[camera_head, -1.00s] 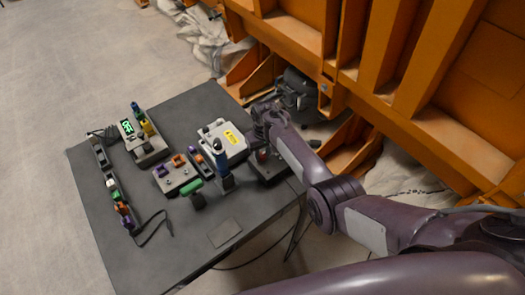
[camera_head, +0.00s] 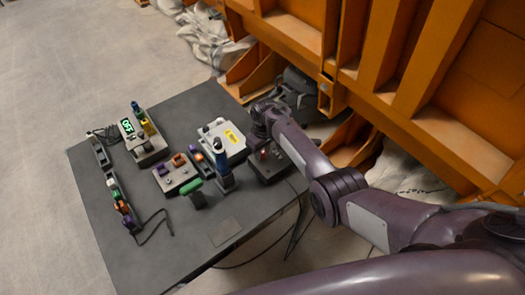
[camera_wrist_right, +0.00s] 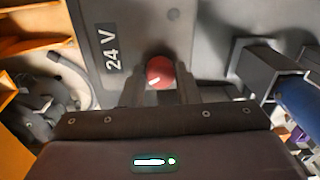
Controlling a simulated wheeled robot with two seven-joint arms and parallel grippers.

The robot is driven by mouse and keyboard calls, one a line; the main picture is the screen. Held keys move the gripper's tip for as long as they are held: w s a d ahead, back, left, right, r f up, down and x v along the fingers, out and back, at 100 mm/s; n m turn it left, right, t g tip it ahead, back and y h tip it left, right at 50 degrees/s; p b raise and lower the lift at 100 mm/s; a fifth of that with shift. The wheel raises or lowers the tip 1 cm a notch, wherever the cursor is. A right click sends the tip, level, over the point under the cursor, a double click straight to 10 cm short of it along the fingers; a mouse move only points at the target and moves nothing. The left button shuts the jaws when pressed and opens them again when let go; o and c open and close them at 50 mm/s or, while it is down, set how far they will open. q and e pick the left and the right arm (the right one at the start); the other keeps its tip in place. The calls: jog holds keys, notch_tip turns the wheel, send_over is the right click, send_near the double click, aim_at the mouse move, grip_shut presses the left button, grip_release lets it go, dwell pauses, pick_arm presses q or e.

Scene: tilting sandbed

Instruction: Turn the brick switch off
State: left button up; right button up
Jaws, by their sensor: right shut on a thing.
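The brick switch appears to be the dark grey box marked "24 V" (camera_wrist_right: 112,50) with a round red knob (camera_wrist_right: 160,71). In the head view the box (camera_head: 272,172) stands at the table's right edge, with a small red spot (camera_head: 264,154) on it. My right gripper (camera_wrist_right: 160,88) is shut on the red knob, one finger on each side. In the head view the right gripper (camera_head: 262,142) points down at the box, and its fingertips are largely hidden. My left gripper is not in view.
The dark table (camera_head: 108,245) holds several devices: a white box with a yellow label (camera_head: 232,138), a blue-handled lever (camera_head: 222,162), a green-handled one (camera_head: 195,185) and a box with a lit green display (camera_head: 127,126). An orange steel frame (camera_head: 330,40) stands behind.

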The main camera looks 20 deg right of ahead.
aim_at(263, 153)
jog(key=o, duration=1)
jog(key=shift+c, duration=0.2)
jog(key=shift+r, duration=0.6)
notch_tip(263, 153, up, 7)
jog(key=shift+w+d+f, duration=0.1)
jog(key=shift+d+f, duration=0.05)
